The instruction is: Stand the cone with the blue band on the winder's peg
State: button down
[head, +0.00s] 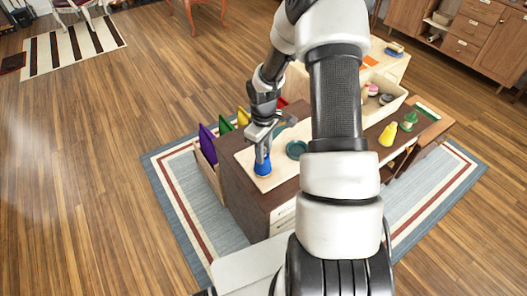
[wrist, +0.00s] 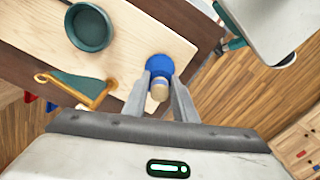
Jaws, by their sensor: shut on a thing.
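A blue cone (head: 262,168) with a tan tip stands on or just above the pale board (head: 282,176) on the dark wooden cabinet. My gripper (head: 262,154) comes down over its top. In the wrist view, my gripper (wrist: 162,76) is shut on the cone (wrist: 160,66), one finger on each side of its tan upper part. A separate blue band cannot be made out. I cannot clearly identify the winder or its peg. A yellow cone (head: 388,134) and a green cone (head: 408,121) stand farther right on the cabinet.
A round teal dish (wrist: 90,28) lies on the board beside the cone, with a teal piece with a wooden edge (wrist: 78,88) nearby. Purple (head: 208,144), green and yellow panels rise at the cabinet's left. A cream tray (head: 385,103) holds small items behind my arm.

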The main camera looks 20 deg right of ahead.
jog(key=c, duration=1.4)
grip_release()
jog(key=shift+o, duration=0.2)
jog(key=shift+r, duration=0.1)
notch_tip(320, 180, up, 17)
jog(key=p, duration=0.1)
jog(key=shift+r, duration=0.15)
